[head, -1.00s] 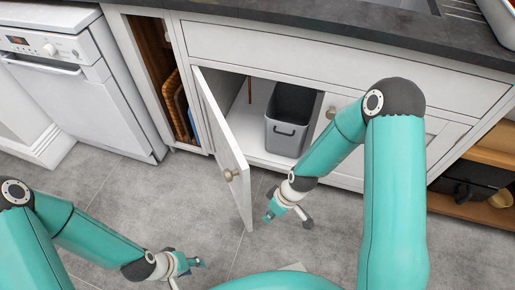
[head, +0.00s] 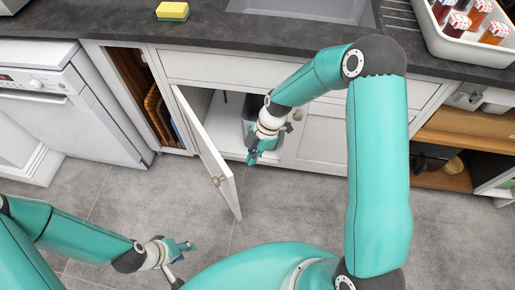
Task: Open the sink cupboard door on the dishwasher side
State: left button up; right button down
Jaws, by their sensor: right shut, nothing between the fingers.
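The sink cupboard door on the dishwasher side (head: 203,145) stands open, swung out toward me, with its round knob (head: 218,181) near the free edge. The white dishwasher (head: 75,105) is to its left. My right gripper (head: 253,158) is shut and empty, in front of the cupboard opening to the right of the door. It looks apart from the door; its depth relative to the opening is hard to tell. My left gripper (head: 184,264) is low in the view over the floor, its fingers apart, away from the door.
A grey bin (head: 247,106) inside the cupboard is partly hidden by my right gripper. The other cupboard door (head: 322,140) is closed. A narrow open compartment (head: 143,95) holds boards. A sponge (head: 172,11) and a tray of jars (head: 468,47) are on the worktop.

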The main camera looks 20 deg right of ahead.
jog(key=a+f+p, duration=0.1)
jog(key=a+f, duration=0.3)
jog(key=a, duration=0.1)
jog(key=shift+s+a+f, duration=0.15)
jog(key=shift+s+a, duration=0.2)
jog(key=shift+s, duration=0.05)
